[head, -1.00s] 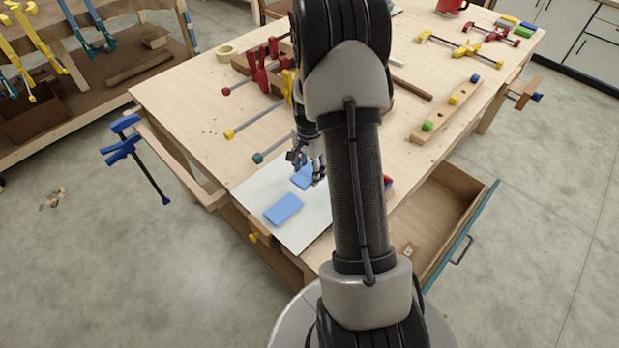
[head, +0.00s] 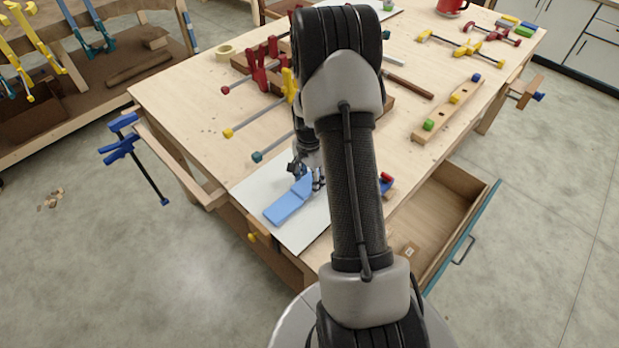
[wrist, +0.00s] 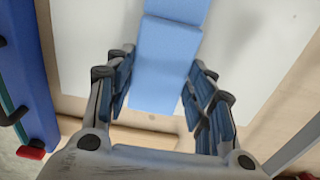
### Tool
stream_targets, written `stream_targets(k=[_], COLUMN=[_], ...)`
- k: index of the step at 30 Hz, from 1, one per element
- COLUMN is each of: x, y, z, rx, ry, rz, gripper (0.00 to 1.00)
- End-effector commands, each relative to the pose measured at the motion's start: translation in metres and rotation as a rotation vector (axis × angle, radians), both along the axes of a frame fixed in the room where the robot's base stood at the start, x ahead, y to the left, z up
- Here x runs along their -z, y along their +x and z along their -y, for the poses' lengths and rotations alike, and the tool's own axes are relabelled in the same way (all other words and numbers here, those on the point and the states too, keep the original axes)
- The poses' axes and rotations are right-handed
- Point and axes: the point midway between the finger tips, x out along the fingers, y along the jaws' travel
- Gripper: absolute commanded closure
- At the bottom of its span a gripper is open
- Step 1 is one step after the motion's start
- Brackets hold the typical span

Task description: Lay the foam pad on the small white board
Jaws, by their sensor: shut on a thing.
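My gripper (head: 306,180) is shut on a blue foam pad (head: 301,187) over the front corner of the bench. In the wrist view the pad (wrist: 164,75) lies between the fingers of my gripper (wrist: 160,88). A second flat blue piece (head: 283,211) lies on a white board (head: 256,187). In the head view the two blue pieces look nearly end to end, the held one seeming tilted. The second piece shows at the top of the wrist view (wrist: 180,8). I cannot tell whether the pieces touch. My arm hides part of the board.
A blue and red object (head: 387,183) stands right of my gripper, partly hidden by my arm. Several bar clamps (head: 262,119) lie behind it. An open drawer (head: 447,205) juts out at the right. A wooden strip with coloured blocks (head: 448,112) lies farther back.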

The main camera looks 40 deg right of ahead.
Motion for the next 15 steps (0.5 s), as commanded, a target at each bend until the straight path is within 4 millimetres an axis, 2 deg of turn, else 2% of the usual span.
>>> stream_targets(k=[1,9,15], x=[-0.0007,-0.0009,-0.0009], y=[0.0002,0.0002,0.0002], z=[0.0001,0.0002,0.0001], rx=[0.0,0.0,0.0], ry=[0.0,0.0,0.0], rz=[0.001,0.001,0.001], gripper=[0.49,0.31,0.31])
